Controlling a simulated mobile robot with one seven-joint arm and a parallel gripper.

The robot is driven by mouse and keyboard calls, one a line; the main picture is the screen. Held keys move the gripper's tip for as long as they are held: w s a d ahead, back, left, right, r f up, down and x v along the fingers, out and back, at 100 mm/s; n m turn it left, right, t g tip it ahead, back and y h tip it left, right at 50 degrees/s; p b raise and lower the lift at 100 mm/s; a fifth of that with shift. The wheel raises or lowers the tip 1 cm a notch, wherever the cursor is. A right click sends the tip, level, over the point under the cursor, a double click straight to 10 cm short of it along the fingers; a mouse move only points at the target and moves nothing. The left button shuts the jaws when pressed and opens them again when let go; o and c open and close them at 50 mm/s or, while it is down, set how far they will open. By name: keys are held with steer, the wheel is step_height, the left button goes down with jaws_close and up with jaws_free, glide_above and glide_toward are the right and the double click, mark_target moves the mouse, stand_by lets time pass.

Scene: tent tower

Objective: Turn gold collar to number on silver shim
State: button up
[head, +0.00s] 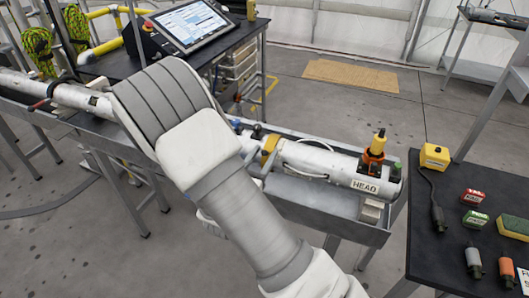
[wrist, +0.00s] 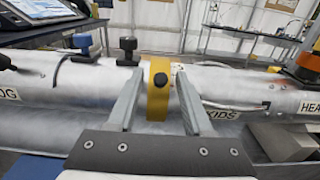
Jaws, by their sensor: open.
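The gold collar (wrist: 158,103) is a yellow ring around the silver tube (wrist: 218,88), with a dark round knob on its face. In the head view the collar (head: 269,149) shows partly beside my arm. My gripper (wrist: 160,80) is open, with one grey finger on each side of the collar in the wrist view. I cannot tell whether the fingers touch it. In the head view my gripper is mostly hidden behind my arm. I cannot make out a silver shim or a number.
The tube lies in a metal trough (head: 330,209). A blue knob (wrist: 82,42) and a black knob (wrist: 128,45) stand up left of the collar. An orange fitting (head: 373,157) stands near the HEAD end. A dark table (head: 430,248) with small boxes is at right.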

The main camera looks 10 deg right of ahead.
steer(key=shift+w+d, duration=0.25)
steer(key=shift+w, duration=0.05)
steer(key=shift+c, duration=0.3)
jaws_close()
stand_by(1.0)
